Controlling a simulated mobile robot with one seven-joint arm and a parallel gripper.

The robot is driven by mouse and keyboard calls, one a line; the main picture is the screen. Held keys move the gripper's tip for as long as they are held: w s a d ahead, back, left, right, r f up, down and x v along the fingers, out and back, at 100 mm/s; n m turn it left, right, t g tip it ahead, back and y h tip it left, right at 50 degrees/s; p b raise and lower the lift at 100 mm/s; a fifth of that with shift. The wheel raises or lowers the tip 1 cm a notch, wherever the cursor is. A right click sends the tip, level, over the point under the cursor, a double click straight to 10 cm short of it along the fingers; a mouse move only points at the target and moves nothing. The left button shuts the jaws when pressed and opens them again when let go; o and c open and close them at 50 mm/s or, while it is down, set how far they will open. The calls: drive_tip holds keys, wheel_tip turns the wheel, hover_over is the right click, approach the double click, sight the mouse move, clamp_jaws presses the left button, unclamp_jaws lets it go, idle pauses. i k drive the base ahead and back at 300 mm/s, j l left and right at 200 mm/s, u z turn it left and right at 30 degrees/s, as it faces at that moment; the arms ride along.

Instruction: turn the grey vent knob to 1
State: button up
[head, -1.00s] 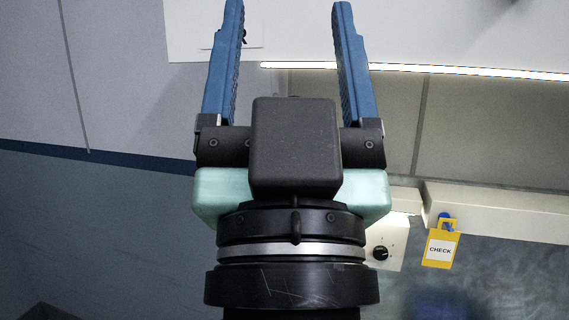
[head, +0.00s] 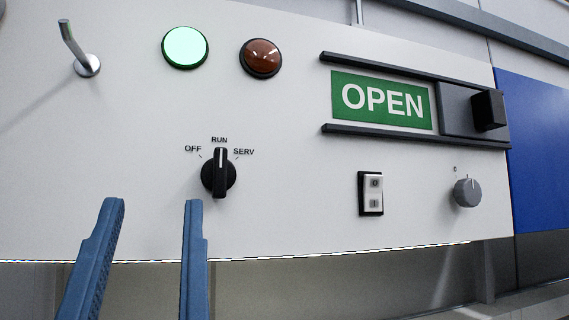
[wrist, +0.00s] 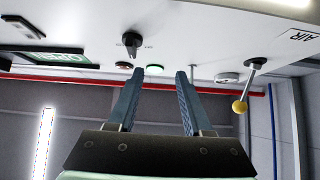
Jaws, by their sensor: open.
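The grey vent knob (head: 467,192) is on the lower right of the white panel (head: 290,190) in the head view. A small 0 is printed above it, slightly left; its other marks are too small to read. A pale line shows near the knob's top. My gripper (head: 153,204) is at the lower left in the head view, blue fingers apart with nothing between them, well left of the knob. In the wrist view the open fingers (wrist: 158,74) point toward the panel underneath the black selector. I cannot make out the grey knob in the wrist view.
Near the knob are a white rocker switch (head: 372,194) and the OPEN slide with its black handle (head: 488,110). A black selector (head: 218,175) points at RUN. Lamps (head: 185,47) and a hook (head: 85,64) are upper left. The wrist view shows a yellow-ended lever (wrist: 240,105).

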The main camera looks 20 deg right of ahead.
sight(467, 192)
drive_tip(key=k+j+z, duration=0.15)
drive_tip(key=z, duration=0.2)
drive_tip(key=k+j+z, duration=0.15)
drive_tip(key=z, duration=0.2)
drive_tip(key=k+j+z, duration=0.1)
drive_tip(key=z, duration=0.2)
drive_tip(key=k, duration=1.1)
